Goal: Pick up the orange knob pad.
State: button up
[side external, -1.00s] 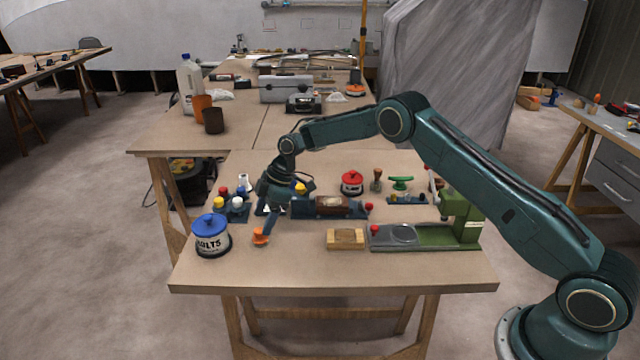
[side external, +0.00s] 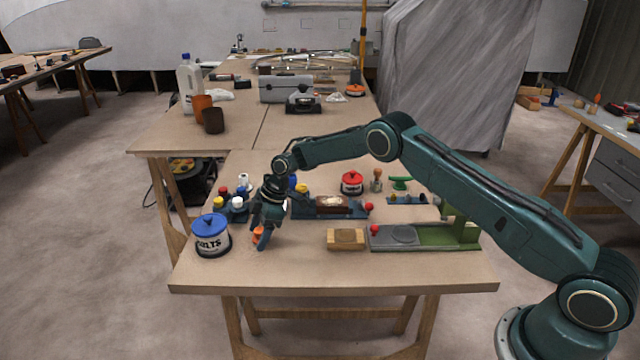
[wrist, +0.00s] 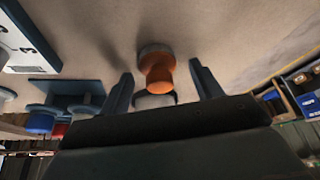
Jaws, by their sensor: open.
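The orange knob pad (side external: 256,237) stands on the bench, right of the blue-lidded tin. In the side view it is partly hidden by my gripper (side external: 261,236), which is low over it with its fingers pointing down. In the wrist view the orange knob (wrist: 158,74) with its grey round base shows between the two spread fingers of my gripper (wrist: 160,70). The fingers are open, one on each side of the knob, with gaps between, and hold nothing. I cannot tell how high the fingertips are above the bench.
The tin (side external: 211,238) stands close on the left. A rack of coloured knobs (side external: 235,205) is behind it. A wooden block (side external: 346,238) and a green fixture (side external: 430,237) lie to the right. A red-lidded pot (side external: 352,183) stands farther back. The front bench strip is clear.

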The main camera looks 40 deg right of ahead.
aim_at(259, 230)
jog(key=c, duration=1.1)
jog(key=shift+o, duration=0.2)
jog(key=shift+r, duration=0.1)
notch_tip(259, 230, up, 20)
dwell(0.4)
jog(key=o, duration=0.4)
jog(key=c, duration=0.3)
